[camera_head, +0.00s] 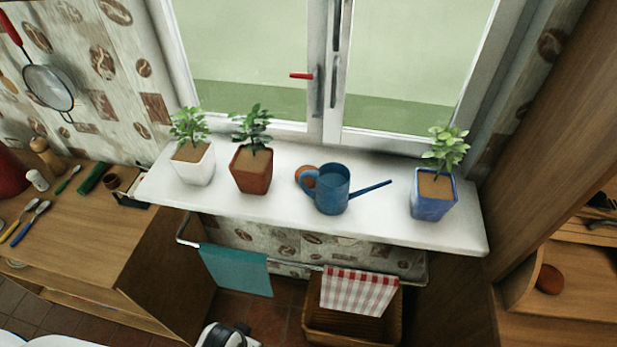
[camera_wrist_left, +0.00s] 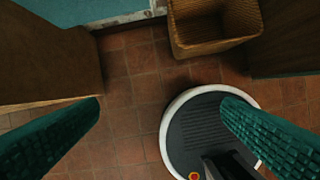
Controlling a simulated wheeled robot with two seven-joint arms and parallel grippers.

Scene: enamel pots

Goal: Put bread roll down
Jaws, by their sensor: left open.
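My left gripper (camera_wrist_left: 162,106) is open in the left wrist view, its two green ribbed fingers wide apart with nothing between them. It points down over the tiled floor. No bread roll is held. In the head view, a round brown thing (camera_head: 549,279) that may be a bread roll lies on the wooden shelf at the right. Another round, orange-brown thing (camera_head: 304,176) sits on the white windowsill (camera_head: 285,212), partly hidden behind the blue watering can (camera_head: 331,190); I cannot tell what it is. My right gripper is not in view.
Potted plants in white (camera_head: 195,166), red (camera_head: 251,170) and blue (camera_head: 433,196) pots stand on the sill. A teal towel (camera_head: 236,270) and a checked towel (camera_head: 357,291) hang on the rail below. A wicker basket (camera_wrist_left: 213,45) stands on the floor. Cutlery lies on the left counter (camera_head: 85,235).

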